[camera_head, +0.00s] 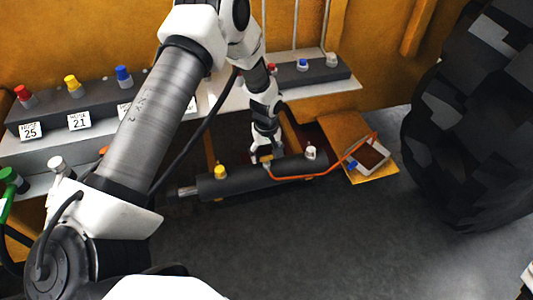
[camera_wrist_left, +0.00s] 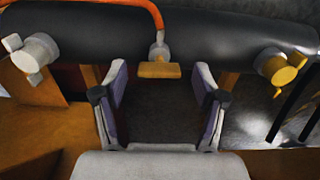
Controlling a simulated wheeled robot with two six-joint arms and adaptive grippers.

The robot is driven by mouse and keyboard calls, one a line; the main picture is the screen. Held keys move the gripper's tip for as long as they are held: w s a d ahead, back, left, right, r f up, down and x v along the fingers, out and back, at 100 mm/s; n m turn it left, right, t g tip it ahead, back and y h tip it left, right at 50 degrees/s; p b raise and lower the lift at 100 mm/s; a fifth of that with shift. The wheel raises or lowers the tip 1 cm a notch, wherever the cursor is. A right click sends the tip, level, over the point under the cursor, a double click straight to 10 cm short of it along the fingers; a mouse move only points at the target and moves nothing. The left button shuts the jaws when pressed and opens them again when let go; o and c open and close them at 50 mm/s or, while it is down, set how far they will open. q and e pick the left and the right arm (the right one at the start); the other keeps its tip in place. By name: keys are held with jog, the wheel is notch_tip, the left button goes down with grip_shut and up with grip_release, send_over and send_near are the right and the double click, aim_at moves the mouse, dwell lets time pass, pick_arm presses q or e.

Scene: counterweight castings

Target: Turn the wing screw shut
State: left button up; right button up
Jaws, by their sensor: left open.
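A tan wing screw (camera_wrist_left: 159,70) on a short grey stem sticks out of the side of a dark cylinder (camera_head: 235,183), with an orange hose (camera_head: 310,176) joined at the stem. The cylinder also shows across the top of the left wrist view (camera_wrist_left: 105,38). My left gripper (camera_head: 266,157) is at the cylinder's middle. In the left wrist view my left gripper (camera_wrist_left: 160,98) is open, its two fingers apart to either side of the wing screw's line, with the wing just beyond the tips. Nothing is between the fingers. My right gripper is not in view.
The cylinder carries a yellow fitting (camera_head: 220,172) and a white fitting (camera_head: 310,152). The hose runs to a pale container (camera_head: 367,158) on a yellow plate. A shelf with labelled, coloured knobs stands behind. A large tyre (camera_head: 475,120) is at right. The front floor is clear.

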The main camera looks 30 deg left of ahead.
pick_arm(q)
jog(key=c, duration=1.1)
jog(key=shift+c, duration=0.2)
jog(key=shift+m, duration=0.4)
jog(key=m+p, duration=0.1)
jog(key=m, duration=0.2)
jog(key=shift+m, duration=0.4)
jog(key=m, duration=0.9)
jog(key=shift+m+b, duration=0.45)
jog(key=shift+m, duration=1.55)
